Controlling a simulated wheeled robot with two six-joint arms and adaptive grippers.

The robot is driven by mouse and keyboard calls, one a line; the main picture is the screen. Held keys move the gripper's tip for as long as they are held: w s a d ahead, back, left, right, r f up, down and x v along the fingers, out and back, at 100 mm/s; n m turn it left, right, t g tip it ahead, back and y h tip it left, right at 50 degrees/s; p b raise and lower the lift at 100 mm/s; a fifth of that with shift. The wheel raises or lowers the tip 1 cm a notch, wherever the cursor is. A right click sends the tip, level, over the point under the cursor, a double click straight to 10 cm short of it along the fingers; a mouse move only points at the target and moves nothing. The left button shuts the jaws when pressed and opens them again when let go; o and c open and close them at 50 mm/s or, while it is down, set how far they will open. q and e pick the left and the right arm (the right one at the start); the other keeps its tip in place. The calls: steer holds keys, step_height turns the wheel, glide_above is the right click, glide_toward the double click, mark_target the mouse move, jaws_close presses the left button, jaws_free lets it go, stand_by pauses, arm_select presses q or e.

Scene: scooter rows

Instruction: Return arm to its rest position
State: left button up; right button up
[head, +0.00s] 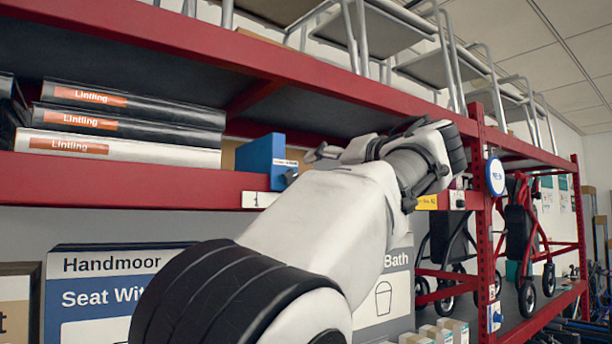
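One arm of mine, which I take to be the left, rises from the bottom, left of centre, and reaches up to the red shelf. Its wrist bends at the upper right, and its gripper (322,153) points left over the shelf edge. Only a small grey part of the gripper shows, partly hidden by the forearm, so I cannot tell whether it is open or shut. A blue box (260,158) stands on the shelf just left of the gripper. I cannot tell whether they touch. My other gripper is not in view.
Flat Lintling boxes (127,125) are stacked on the shelf (130,181) at left. A red beam (190,42) runs above the arm, and an upright (484,220) stands right of the wrist. A Handmoor box (100,290) and a Bath box (398,285) are below. Walkers (447,240) stand at right.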

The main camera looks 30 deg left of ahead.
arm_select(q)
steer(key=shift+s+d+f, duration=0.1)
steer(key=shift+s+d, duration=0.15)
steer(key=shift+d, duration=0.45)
